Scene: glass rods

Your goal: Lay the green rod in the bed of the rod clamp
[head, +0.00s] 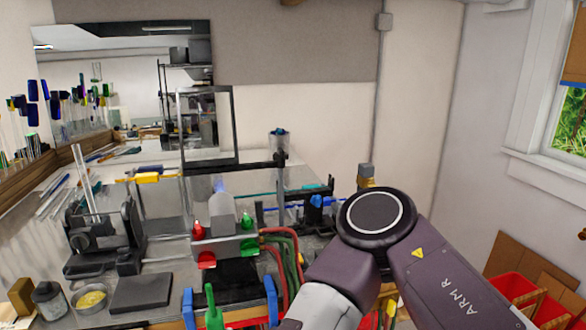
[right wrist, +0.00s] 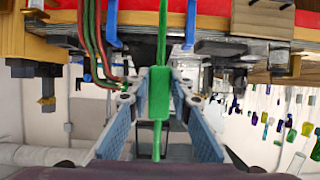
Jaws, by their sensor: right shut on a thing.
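The green rod (right wrist: 160,95) is in the right wrist view, a thick green block with thinner green lengths running above and below it. My right gripper (right wrist: 160,84) is shut on the thick part, one blue-grey finger on each side. In the head view a green piece (head: 212,312) shows at the bottom edge, apparently the same rod; the right fingers are not visible there. My left gripper is in neither view.
Two blue uprights (head: 188,309) flank the green piece. Behind it stands a torch (head: 222,212) with a pale blue flame, red and green knobs and hoses. A black stand (head: 105,240) and a dish (head: 91,300) are on the left. My right arm covers the bench's right part.

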